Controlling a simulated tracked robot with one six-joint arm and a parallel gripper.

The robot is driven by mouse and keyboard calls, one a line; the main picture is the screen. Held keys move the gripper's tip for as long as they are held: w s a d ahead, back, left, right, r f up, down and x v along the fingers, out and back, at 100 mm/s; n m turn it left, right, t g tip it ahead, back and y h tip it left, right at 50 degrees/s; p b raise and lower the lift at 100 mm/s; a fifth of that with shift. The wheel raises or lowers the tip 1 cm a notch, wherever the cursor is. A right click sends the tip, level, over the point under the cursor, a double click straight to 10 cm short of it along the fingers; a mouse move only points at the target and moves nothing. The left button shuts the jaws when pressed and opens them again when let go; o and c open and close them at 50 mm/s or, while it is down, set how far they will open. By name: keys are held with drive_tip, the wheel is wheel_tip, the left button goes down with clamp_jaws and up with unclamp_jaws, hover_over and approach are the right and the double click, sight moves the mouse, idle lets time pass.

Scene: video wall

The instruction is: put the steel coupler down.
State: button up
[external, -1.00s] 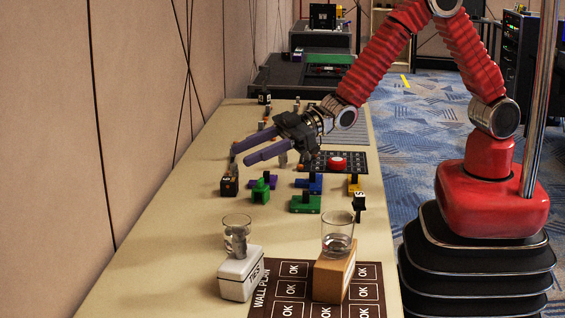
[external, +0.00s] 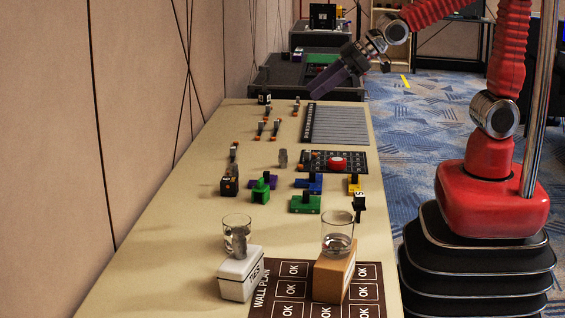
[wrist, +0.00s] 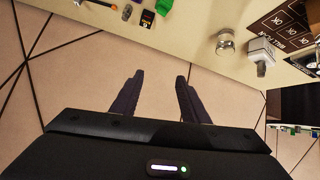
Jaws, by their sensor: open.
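A small grey metal cylinder (external: 283,158), which looks like the steel coupler, stands upright on the table (external: 190,225), left of the black panel with the red button. Nothing touches it. My gripper (external: 318,90) is raised over the table's far end, well behind and to the right of the cylinder. In the wrist view, my gripper (wrist: 160,76) has its two dark fingers apart with nothing between them.
The black panel (external: 347,167), coloured blocks (external: 305,203) and a black cube (external: 229,186) stand mid-table. A grey ribbed mat (external: 340,125) lies behind. The wall is close on the left.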

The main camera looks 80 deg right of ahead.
drive_tip(key=s+d+m+g, duration=0.1)
drive_tip(key=s+d+g, duration=0.1)
drive_tip(key=s, duration=1)
drive_tip(key=s+d+m+g+h, duration=0.1)
drive_tip(key=s+d, duration=0.3)
drive_tip(key=s, duration=0.8)
drive_tip(key=shift+d+f+m+g, duration=0.4)
drive_tip(key=shift+m+g, duration=0.1)
drive_tip(key=shift+g, duration=0.2)
